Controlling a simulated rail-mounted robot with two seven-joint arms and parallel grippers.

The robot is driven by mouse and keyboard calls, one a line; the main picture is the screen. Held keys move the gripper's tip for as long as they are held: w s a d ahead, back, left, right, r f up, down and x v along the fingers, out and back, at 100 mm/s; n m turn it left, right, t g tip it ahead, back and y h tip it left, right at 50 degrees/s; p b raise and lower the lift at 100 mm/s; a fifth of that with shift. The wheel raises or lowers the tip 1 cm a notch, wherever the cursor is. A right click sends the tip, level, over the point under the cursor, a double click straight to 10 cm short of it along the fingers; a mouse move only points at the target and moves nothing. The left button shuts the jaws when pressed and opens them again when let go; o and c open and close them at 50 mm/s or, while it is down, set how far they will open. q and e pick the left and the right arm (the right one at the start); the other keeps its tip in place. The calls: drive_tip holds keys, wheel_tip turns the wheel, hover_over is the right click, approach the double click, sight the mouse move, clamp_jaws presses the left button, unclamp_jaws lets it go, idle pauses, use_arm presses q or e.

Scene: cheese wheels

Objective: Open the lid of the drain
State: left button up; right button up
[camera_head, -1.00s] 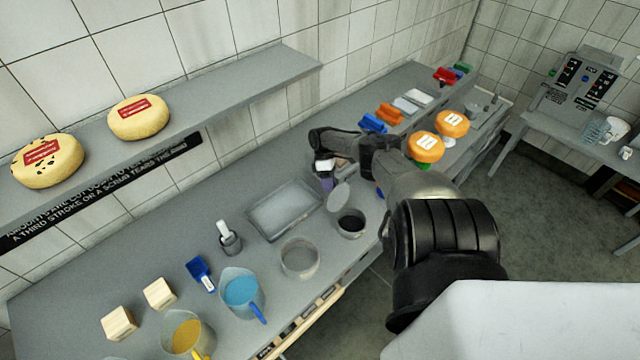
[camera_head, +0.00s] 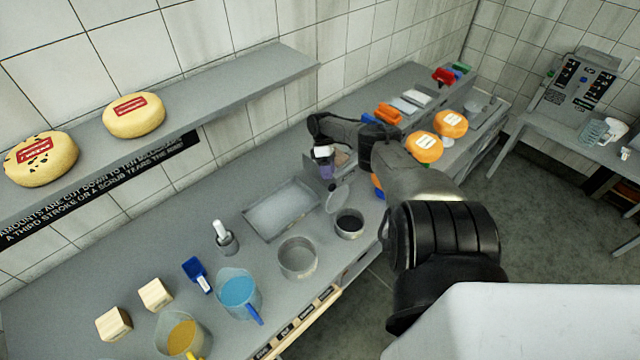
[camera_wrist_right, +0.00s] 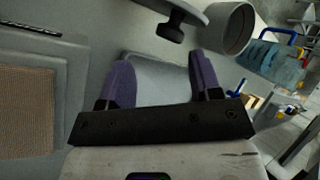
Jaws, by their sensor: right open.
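The drain (camera_head: 349,224) is a short grey cylinder with a dark opening, near the front edge of the bench. Its round grey lid (camera_head: 338,198) stands tilted up at the far-left side of the opening, so the opening shows. In the wrist view the lid (camera_wrist_right: 170,6) is at the top, with a black knob (camera_wrist_right: 176,26) on it. My right gripper (camera_head: 326,168) has purple fingers and is just behind the lid. In the wrist view the right gripper (camera_wrist_right: 162,72) is open, with nothing between its fingers and the knob beyond them. My left gripper is out of view.
A shallow grey tray (camera_head: 249,218) lies left of the drain, and a round grey container (camera_head: 298,272) stands nearer. Jugs with blue (camera_head: 239,292) and yellow (camera_head: 181,338) contents stand at the front left. Orange-topped items (camera_head: 424,147) stand beyond my right arm.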

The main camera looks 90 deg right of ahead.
drive_tip(key=b+v, duration=0.4)
drive_tip(key=v, duration=0.5)
drive_tip(key=shift+w+a, duration=0.1)
idle(0.5)
